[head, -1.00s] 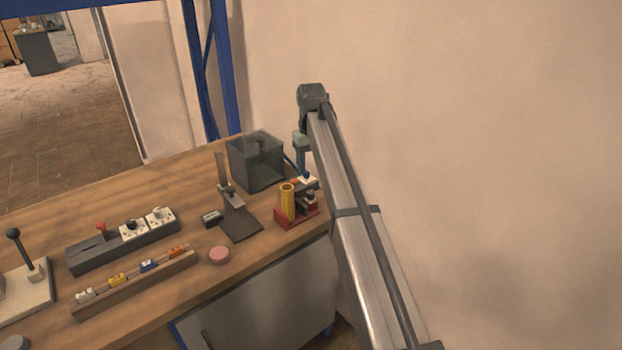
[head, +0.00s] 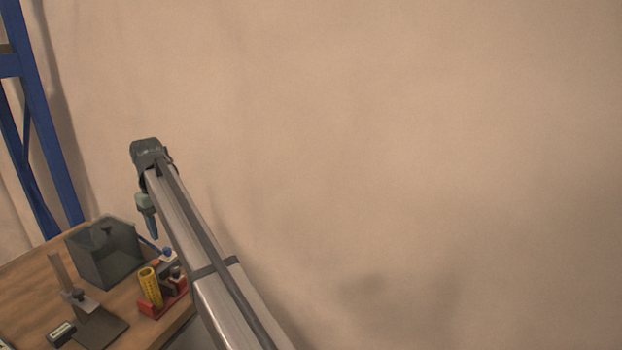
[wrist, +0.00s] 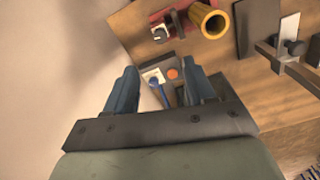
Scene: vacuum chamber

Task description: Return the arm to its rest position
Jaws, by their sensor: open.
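My gripper shows in the wrist view (wrist: 162,92) with its two blue-grey fingers apart and nothing between them. In the head view my gripper (head: 153,228) hangs at the far end of my outstretched arm, pointing down near the right end of the bench. It is above and behind the red holder, beside the grey box. My arm partly hides what lies behind it.
A wooden bench (head: 22,300) fills the lower left. On it stand a dark see-through box (head: 105,255), a stand with a dark base (head: 98,328), and a red holder (head: 165,305) with a yellow cylinder (head: 150,287). A blue post (head: 45,120) rises at left. A bare wall (head: 420,130) is at right.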

